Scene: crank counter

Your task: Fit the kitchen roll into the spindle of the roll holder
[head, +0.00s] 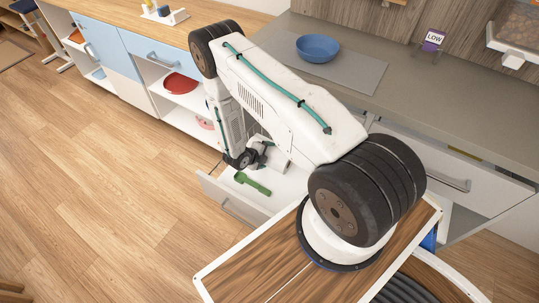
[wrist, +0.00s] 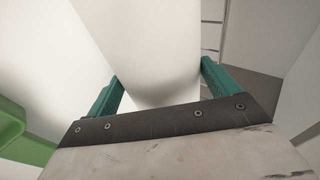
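A white cylinder, which I take to be the kitchen roll (wrist: 155,45), fills the space between the teal fingers of my gripper (wrist: 161,82) in the wrist view. A fingertip meets each side of it, with no clear gap, so my gripper looks shut on it. In the head view my gripper (head: 259,158) is low over an open drawer (head: 222,195). A white shape that looks like the roll (head: 277,160) is beside it, partly hidden by my arm. I cannot make out a roll holder or its spindle for certain.
A green object (head: 252,184) lies in the drawer, and shows at left in the wrist view (wrist: 20,135). A blue bowl (head: 317,48) stands on a grey mat (head: 365,75) on the counter. A red bowl (head: 180,83) is on a shelf. The floor (head: 95,170) at left is clear.

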